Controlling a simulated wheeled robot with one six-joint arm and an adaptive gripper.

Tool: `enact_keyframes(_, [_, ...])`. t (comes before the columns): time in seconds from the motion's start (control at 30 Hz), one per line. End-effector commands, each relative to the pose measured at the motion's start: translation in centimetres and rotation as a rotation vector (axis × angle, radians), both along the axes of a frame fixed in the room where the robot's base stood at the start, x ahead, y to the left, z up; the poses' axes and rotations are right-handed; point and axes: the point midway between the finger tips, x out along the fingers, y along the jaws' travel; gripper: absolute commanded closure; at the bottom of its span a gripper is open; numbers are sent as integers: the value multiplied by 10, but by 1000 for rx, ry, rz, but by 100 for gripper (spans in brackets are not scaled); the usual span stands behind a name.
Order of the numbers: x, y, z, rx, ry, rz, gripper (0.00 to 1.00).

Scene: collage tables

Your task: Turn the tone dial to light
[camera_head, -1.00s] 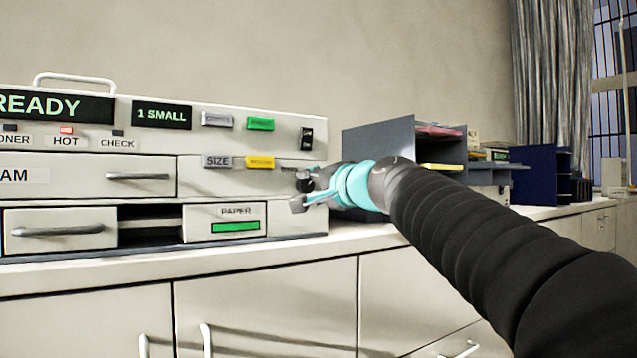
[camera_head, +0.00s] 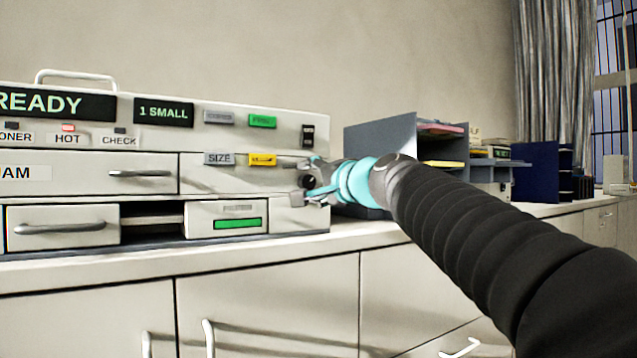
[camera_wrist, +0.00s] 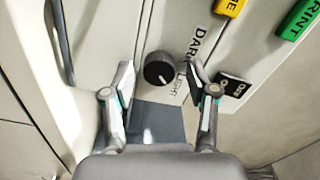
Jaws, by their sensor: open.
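The tone dial (camera_wrist: 158,69) is a round black knob with a white mark on the copier's pale front panel. In the wrist view, the words DARK (camera_wrist: 197,42) and LIGHT (camera_wrist: 179,82) are printed to its right. The white mark points toward the lower right of that picture. My gripper (camera_wrist: 159,72) is open, with one finger on each side of the dial and visible gaps to it. In the head view, my gripper (camera_head: 298,181) is at the right end of the copier front (camera_head: 290,215), and its fingers partly hide the dial area.
A yellow button (camera_head: 262,159), a green button (camera_head: 262,121) and a black switch (camera_head: 307,136) are close by on the panel. Grey shelves (camera_head: 380,140) stand just right of the copier, beside my wrist. The counter (camera_head: 350,238) in front is clear.

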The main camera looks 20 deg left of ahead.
Motion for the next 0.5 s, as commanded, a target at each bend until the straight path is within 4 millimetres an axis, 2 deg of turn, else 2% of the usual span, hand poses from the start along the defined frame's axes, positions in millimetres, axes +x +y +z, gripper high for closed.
enact_keyframes(0.23, [-8, -11, 0, -1, 0, -1, 42])
enact_keyframes(0.5, [-39, -47, 1, 1, -2, -3, 42])
